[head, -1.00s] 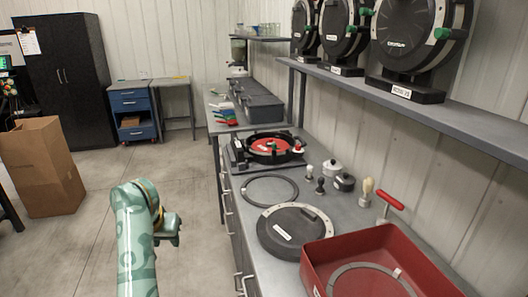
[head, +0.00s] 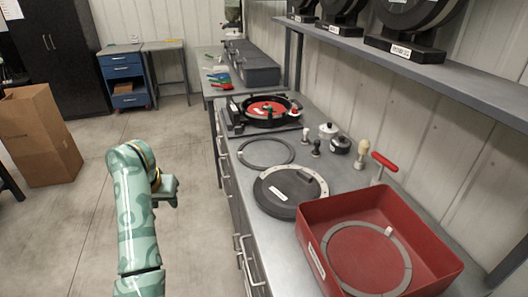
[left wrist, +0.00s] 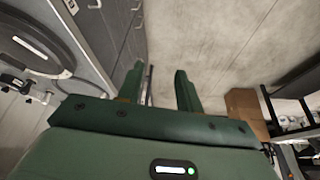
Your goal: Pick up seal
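A thin dark flat ring (head: 266,152), which may be the seal, lies on the grey bench between the seed meter and a black disc cover. A second, grey ring (head: 333,262) lies inside the red tray (head: 315,222); I cannot tell for certain which ring is the seal. The open seed meter (head: 265,108) with a red disc sits farther back on the bench. My left gripper (head: 168,190) is over the floor left of the bench, away from both rings. In the left wrist view its two fingers (left wrist: 161,88) are apart with nothing between them. My right gripper is out of view.
The black disc cover (head: 284,190) lies in front of the dark ring. Small knobs and pots (head: 340,145) and a red-handled tool (head: 384,162) stand along the wall side. A shelf (head: 420,68) overhangs the bench.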

